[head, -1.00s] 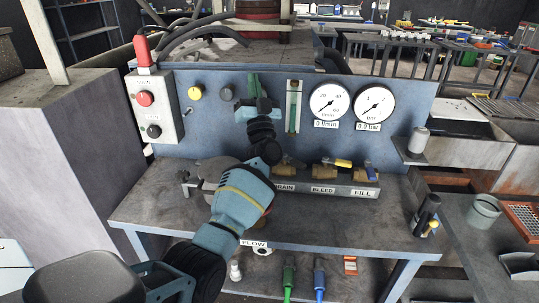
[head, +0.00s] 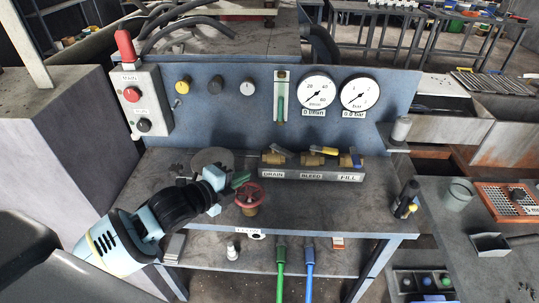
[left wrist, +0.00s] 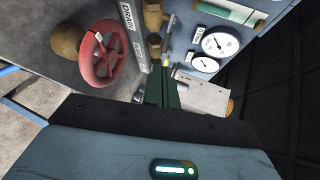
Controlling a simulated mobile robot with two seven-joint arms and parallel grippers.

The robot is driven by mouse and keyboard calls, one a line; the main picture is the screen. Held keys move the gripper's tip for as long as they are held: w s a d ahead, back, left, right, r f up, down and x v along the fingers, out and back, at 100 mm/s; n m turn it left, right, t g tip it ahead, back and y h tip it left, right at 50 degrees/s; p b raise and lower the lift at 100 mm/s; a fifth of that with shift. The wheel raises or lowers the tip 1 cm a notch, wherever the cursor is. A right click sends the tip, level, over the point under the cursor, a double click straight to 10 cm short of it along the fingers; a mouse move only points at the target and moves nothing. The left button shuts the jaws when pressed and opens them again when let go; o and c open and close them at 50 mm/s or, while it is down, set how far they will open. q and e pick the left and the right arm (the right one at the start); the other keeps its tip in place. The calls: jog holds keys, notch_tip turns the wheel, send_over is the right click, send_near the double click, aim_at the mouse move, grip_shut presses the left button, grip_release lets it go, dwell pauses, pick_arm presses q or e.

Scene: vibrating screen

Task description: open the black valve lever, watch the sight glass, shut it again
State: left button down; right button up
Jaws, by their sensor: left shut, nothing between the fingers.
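The brass DRAIN valve (head: 272,157) sits at the left of the labelled valve row, with a dark lever (head: 281,149) on top. The sight glass (head: 281,98) is a narrow upright greenish tube on the blue panel; it also shows at the top of the left wrist view (left wrist: 228,11). My left gripper (head: 241,179) is low over the bench, left of the DRAIN valve and just behind the red handwheel, apart from the lever. Its green fingers (left wrist: 166,88) are together and empty. My right gripper is in neither current view.
The red handwheel (head: 249,195) stands at the bench front, close to my left gripper. The BLEED valve (head: 312,158) has a yellow lever, the FILL valve (head: 345,161) a blue one. Two round gauges (head: 318,92) (head: 360,95) are right of the sight glass.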

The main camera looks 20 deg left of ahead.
pick_arm(q)
jog(key=shift+w+d, duration=0.1)
jog(key=shift+w, duration=0.1)
send_near(283, 155)
jog(key=x, duration=0.5)
jog(key=shift+w+d+f, duration=0.25)
jog(key=shift+w, duration=0.4)
jog(key=shift+w, duration=0.15)
